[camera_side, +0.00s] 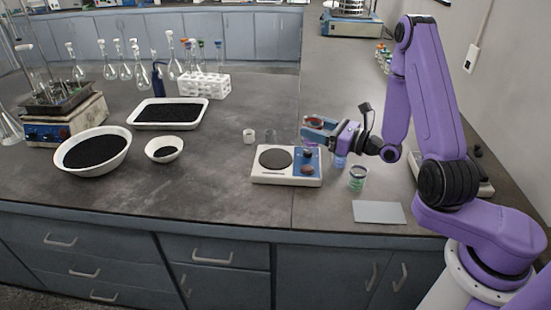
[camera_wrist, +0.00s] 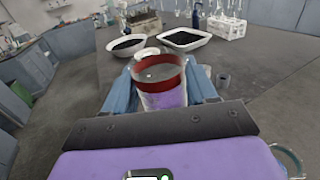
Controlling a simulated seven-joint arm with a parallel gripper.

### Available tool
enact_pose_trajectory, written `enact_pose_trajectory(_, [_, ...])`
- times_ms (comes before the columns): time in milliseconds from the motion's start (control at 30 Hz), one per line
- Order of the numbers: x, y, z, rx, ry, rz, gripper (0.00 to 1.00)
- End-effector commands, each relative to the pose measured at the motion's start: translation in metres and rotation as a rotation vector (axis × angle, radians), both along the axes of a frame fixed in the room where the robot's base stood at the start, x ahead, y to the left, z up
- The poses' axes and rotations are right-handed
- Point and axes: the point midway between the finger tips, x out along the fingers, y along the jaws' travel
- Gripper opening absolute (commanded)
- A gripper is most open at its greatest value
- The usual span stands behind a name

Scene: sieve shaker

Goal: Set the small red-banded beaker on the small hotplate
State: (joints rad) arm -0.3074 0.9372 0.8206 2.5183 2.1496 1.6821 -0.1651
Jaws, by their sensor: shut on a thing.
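The small red-banded beaker (camera_side: 314,120) is clear glass with a red band near its rim. My gripper (camera_side: 318,127) is shut on it and holds it above the bench, near the back right corner of the small hotplate. In the wrist view the beaker (camera_wrist: 161,72) stands roughly upright between the blue fingers of my gripper (camera_wrist: 162,95). The small hotplate (camera_side: 286,178) is white with a dark round plate at left and a blue panel at right. Its plate is bare. The wrist view does not show the hotplate clearly.
A small white cup (camera_side: 249,136) and a clear glass (camera_side: 270,136) stand behind the hotplate. Bowls of black grains (camera_side: 92,174) are at left. Bench in front is clear.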

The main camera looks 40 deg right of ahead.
Motion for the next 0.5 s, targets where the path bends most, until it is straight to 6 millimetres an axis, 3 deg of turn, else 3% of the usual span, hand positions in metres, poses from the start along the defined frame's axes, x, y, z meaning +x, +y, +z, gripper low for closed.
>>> enact_pose_trajectory(267, [0.012,0.009,-0.004,-0.001,-0.001,0.043,0.24])
enact_pose_trajectory(500, [0.054,0.01,-0.023,-0.002,-0.002,0.043,0.24])
